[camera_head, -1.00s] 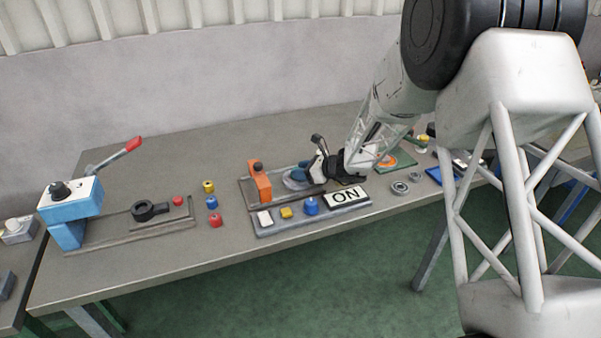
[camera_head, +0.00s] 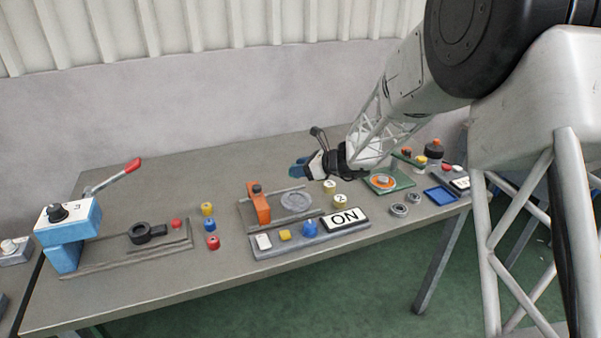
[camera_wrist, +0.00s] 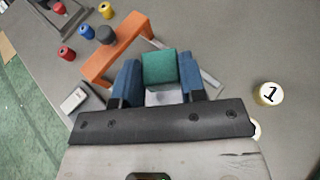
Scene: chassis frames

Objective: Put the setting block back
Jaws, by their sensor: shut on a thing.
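My gripper (camera_head: 300,170) hangs above the table, behind and above the fixture with the orange bracket (camera_head: 259,203). In the wrist view its blue fingers (camera_wrist: 161,80) are shut on a green block (camera_wrist: 160,68), which looks to be the setting block. The block is held between the fingertips; in the head view I cannot make it out. A round grey disc (camera_head: 297,201) lies on the fixture's base, to the right of the bracket. The bracket, with a dark knob, shows ahead of the fingers in the wrist view (camera_wrist: 115,47).
Pale numbered pieces (camera_head: 340,200) stand right of the disc. A blue press (camera_head: 68,235) is at left, a blue tray (camera_head: 440,196) at right.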

